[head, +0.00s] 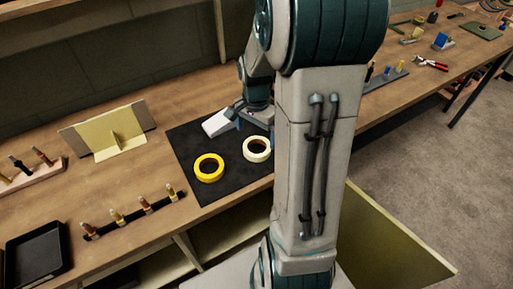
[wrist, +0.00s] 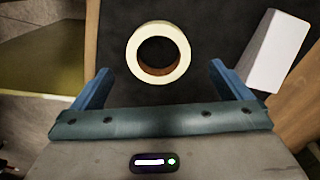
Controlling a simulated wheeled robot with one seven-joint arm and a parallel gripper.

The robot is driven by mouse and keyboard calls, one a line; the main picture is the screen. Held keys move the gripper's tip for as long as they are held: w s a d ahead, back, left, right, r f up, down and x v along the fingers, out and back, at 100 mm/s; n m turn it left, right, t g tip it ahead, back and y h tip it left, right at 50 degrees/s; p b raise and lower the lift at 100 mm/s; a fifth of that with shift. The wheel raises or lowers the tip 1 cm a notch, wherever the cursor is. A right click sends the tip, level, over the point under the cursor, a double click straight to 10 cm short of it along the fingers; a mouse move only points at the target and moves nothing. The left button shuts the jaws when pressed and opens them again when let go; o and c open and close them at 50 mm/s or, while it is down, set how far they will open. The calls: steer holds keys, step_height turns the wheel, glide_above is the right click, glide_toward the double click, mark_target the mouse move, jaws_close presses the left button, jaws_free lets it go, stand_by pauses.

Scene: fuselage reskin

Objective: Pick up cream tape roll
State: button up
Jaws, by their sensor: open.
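The cream tape roll (head: 257,143) lies flat on a black mat (head: 215,185) on the wooden bench in the head view. In the wrist view the cream tape roll (wrist: 183,67) is ahead of my gripper, centred between its two blue fingers. My gripper (wrist: 160,75) is open and empty. In the head view my gripper (head: 248,118) is just behind the cream roll and partly hidden by my arm. I cannot tell its exact height above the mat. A yellow tape roll (head: 209,161) lies on the mat, left of the cream roll.
A white block (head: 217,122) lies near the mat's back edge; it also shows in the wrist view (wrist: 278,50). A cream stand (head: 107,137), a tool rack (head: 130,213) and a black tray (head: 37,250) are to the left. Tools lie farther right.

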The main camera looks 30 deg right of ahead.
mark_target(257, 151)
step_height(257, 151, down, 5)
steer(key=shift+s+d+f+p, duration=0.1)
steer(key=shift+p, duration=0.25)
steer(key=c, duration=1.1)
